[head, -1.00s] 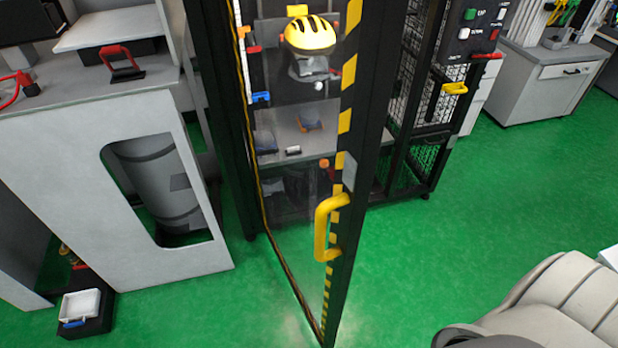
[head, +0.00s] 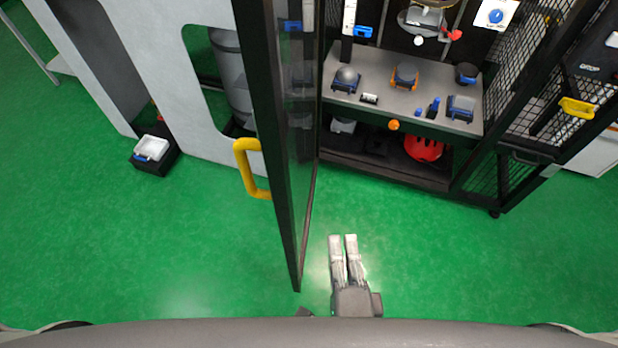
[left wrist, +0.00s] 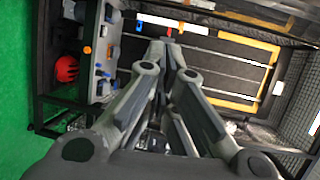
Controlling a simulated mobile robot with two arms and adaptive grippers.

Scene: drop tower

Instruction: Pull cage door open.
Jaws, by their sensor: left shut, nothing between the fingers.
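The cage door (head: 275,130) is a tall dark-framed clear panel, standing open in the head view. It juts toward me from the left side of the cage, nearly edge-on. Its yellow handle (head: 251,168) is on the left face. My left gripper (head: 342,238) is to the right of the door, over the green floor in front of the cage opening. It is shut and empty, apart from the handle. In the left wrist view its fingers (left wrist: 170,42) point at the cage interior. My right gripper is in no view.
The cage shelf (head: 335,104) holds several small devices; a red helmet (head: 423,148) sits below it. A mesh side with a yellow handle (head: 577,108) is at right. A grey cabinet (head: 165,60) stands left of the door. Green floor is clear in front.

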